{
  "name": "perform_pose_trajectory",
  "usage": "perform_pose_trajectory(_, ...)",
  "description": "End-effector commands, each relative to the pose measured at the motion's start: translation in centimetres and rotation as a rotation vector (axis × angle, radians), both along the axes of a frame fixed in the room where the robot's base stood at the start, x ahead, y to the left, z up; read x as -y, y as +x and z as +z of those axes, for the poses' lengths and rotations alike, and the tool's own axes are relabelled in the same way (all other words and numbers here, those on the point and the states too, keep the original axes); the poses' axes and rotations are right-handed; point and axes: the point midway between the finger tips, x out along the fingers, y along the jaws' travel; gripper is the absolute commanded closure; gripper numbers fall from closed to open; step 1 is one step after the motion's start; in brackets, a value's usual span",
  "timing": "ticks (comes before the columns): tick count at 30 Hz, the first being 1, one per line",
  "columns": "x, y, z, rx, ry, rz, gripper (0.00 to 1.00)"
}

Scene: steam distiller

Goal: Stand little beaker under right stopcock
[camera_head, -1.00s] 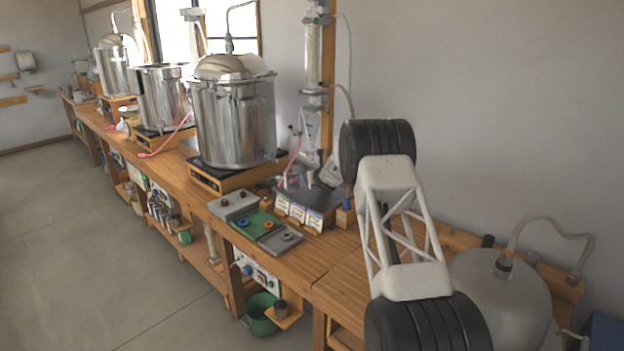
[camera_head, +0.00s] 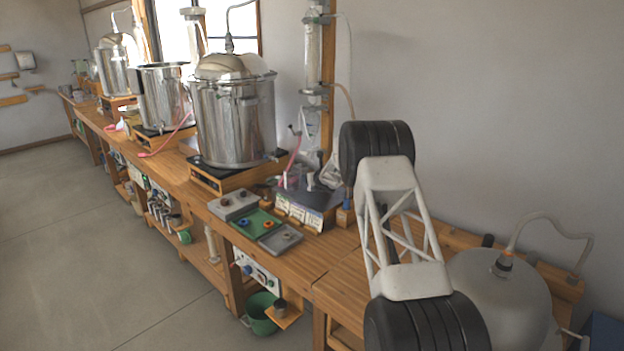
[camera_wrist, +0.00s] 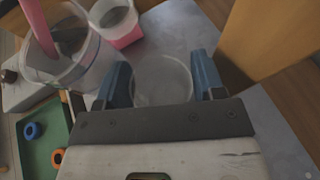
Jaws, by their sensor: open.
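A small clear glass beaker (camera_wrist: 163,82) shows in the wrist view. It sits between the two blue fingers of my gripper (camera_wrist: 163,84), over a grey surface. The fingers are apart, one at each side of it; I cannot tell whether either touches the glass. In the head view my arm hides the gripper. The glass column (camera_head: 313,50) hangs on a wooden post at the back, with glassware below it over the dark grey stand (camera_head: 322,197). I cannot make out the right stopcock for certain.
At upper left in the wrist view stand a larger vessel (camera_wrist: 82,78) with a pink tube and a cup of pink liquid (camera_wrist: 122,34). A wooden post (camera_wrist: 265,40) rises close at right. A green tray (camera_wrist: 42,130) holds coloured rings. Steel pots (camera_head: 232,125) line the bench.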

Motion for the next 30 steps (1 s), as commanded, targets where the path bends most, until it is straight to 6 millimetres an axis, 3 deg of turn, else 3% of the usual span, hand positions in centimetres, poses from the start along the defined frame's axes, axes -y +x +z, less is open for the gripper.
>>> perform_pose_trajectory(11,0.5,-1.1,0.8,0.0,0.001,0.0,0.37)
perform_pose_trajectory(30,2.4,-5.8,2.9,0.001,0.001,0.0,0.37)
